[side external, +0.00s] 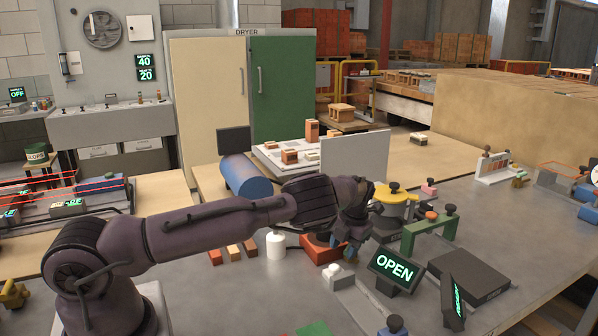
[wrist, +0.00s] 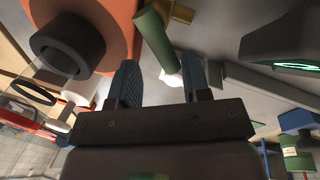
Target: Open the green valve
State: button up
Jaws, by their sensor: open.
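In the wrist view a green cylindrical handle (wrist: 154,42), likely the green valve's lever, slants from a brass-coloured fitting (wrist: 178,11) beside an orange body (wrist: 108,22). My gripper (wrist: 165,72) is open, its two blue-grey fingers apart. The handle's lower end shows in the gap between the fingers; I cannot tell whether it touches either one. In the side view my gripper (side external: 344,250) points down over the bench beside an orange-red block (side external: 318,252). I cannot make out the green handle there; my gripper may hide it.
A lit "OPEN" display (side external: 394,268) stands right of my gripper. A white cylinder (side external: 276,246) stands to the left. A pale upright panel (side external: 355,160) is behind.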

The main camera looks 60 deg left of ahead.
jog(key=m, duration=0.1)
jog(key=a+m, duration=0.1)
jog(key=m, duration=0.2)
jog(key=shift+s+a+m+t, duration=0.25)
jog(key=shift+a+m+t, duration=0.05)
jog(key=shift+t, duration=0.1)
notch_tip(320, 180, up, 13)
jog(key=d, duration=0.3)
jog(key=w+a+r+n+t+y, duration=0.35)
jog(key=w+r+n+t, duration=0.2)
jog(key=n+t, duration=0.6)
jog(key=s+d+r+n+g, duration=0.2)
jog(key=s+n+g, duration=0.1)
jog(key=s+n, duration=0.6)
jog(key=s+d+r+n+g, duration=0.3)
jog(key=s+n+g, duration=0.1)
jog(key=s+n, duration=0.6)
jog(key=shift+s+d+r+n+h, duration=0.2)
jog(key=shift+d+r+n+h, duration=0.15)
jog(key=shift+n, duration=0.8)
jog(key=shift+a, duration=0.1)
